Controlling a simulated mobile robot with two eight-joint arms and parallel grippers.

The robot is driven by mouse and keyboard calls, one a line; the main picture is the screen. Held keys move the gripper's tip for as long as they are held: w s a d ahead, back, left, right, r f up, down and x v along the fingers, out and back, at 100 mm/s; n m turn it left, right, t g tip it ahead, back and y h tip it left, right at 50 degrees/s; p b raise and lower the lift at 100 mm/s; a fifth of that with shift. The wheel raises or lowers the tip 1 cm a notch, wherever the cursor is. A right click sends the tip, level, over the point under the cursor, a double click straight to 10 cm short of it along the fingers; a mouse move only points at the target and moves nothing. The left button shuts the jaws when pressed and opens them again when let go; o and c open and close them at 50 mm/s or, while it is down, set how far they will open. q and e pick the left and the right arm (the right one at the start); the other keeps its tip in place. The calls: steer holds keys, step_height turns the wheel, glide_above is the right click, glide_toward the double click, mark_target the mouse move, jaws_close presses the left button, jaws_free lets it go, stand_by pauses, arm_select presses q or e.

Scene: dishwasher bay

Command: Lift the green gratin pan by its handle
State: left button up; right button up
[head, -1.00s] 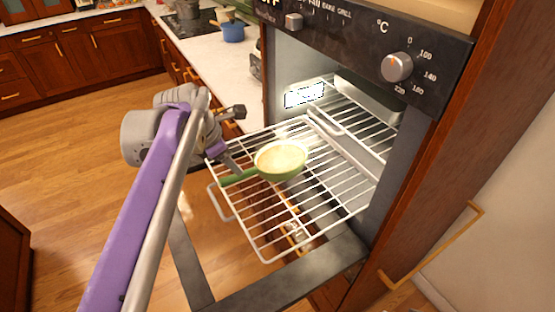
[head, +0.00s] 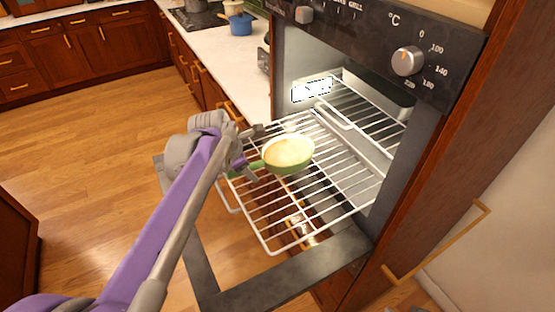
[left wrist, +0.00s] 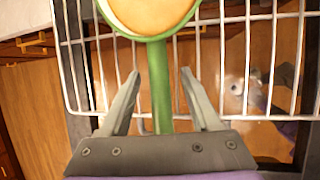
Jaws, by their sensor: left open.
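The green gratin pan (head: 289,156) with a pale filling rests on a pulled-out white wire oven rack (head: 278,229). In the left wrist view the pan (left wrist: 150,33) is at the top, and its green handle (left wrist: 161,92) points down toward my gripper. My left gripper (left wrist: 161,82) is open, with one finger on each side of the handle and visible gaps on both sides. In the head view my left gripper (head: 255,153) is at the handle end of the pan, partly hiding the handle.
The oven's control panel (head: 400,40) overhangs the cavity on the right. The lowered oven door (head: 290,278) lies below the rack. A blue pot (head: 241,24) stands on the white counter (head: 222,62) behind. Open wooden floor lies to the left.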

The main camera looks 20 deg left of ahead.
arm_select(q)
steer(key=shift+f, duration=0.15)
steer(key=shift+c, duration=0.5)
jaws_close()
stand_by(0.9)
